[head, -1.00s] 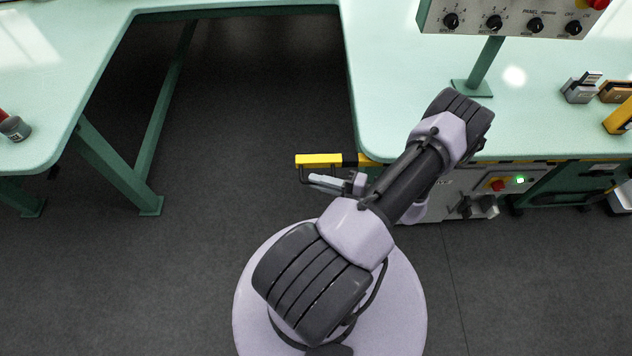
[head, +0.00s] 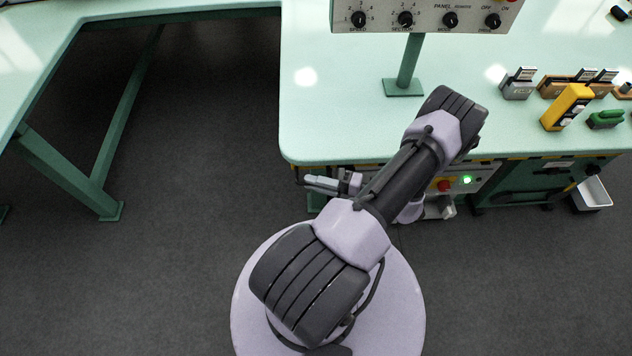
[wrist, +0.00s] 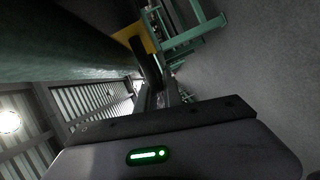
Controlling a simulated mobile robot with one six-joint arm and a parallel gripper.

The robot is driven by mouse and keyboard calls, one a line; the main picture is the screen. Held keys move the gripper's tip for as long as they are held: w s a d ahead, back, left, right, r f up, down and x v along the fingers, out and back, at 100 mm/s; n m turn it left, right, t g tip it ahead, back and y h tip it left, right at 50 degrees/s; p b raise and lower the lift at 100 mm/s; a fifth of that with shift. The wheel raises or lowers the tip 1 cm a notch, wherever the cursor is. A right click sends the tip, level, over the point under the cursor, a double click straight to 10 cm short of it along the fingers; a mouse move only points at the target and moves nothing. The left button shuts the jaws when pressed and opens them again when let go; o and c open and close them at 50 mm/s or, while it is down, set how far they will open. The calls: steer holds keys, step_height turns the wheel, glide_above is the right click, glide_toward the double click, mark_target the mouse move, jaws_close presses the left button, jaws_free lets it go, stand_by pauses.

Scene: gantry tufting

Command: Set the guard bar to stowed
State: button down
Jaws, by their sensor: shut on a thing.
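The guard bar is yellow with a black handle. In the head view, its yellow part is almost wholly hidden under the bench edge. The handle (head: 297,175) shows just below that edge, near the bench corner. My gripper (head: 318,183) is at the handle, below the bench top. In the wrist view, the yellow bar (wrist: 138,34) runs at the top and the black handle (wrist: 148,65) comes down to my gripper (wrist: 162,88). The jaws are shut on the handle; the exact contact is dark and small.
The pale green bench top (head: 340,120) overhangs my gripper. A cabinet with a red button (head: 445,185) and a lit green lamp stands under it at right. A control panel (head: 425,16) rises on a post. Open dark floor (head: 190,190) lies to the left, before another bench leg (head: 65,170).

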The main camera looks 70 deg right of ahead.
steer(key=shift+s+d, duration=0.1)
steer(key=shift+d, duration=0.15)
steer(key=c, duration=1.5)
jaws_free()
steer(key=shift+s, duration=0.1)
steer(key=shift+a, duration=0.1)
steer(key=s, duration=0.5)
steer(key=s+r+p, duration=0.1)
steer(key=s, duration=0.5)
steer(key=s+p, duration=0.1)
steer(key=s, duration=0.5)
steer(key=shift+s+a+r, duration=0.15)
steer(key=shift+a+r, duration=0.1)
steer(key=shift+a, duration=0.05)
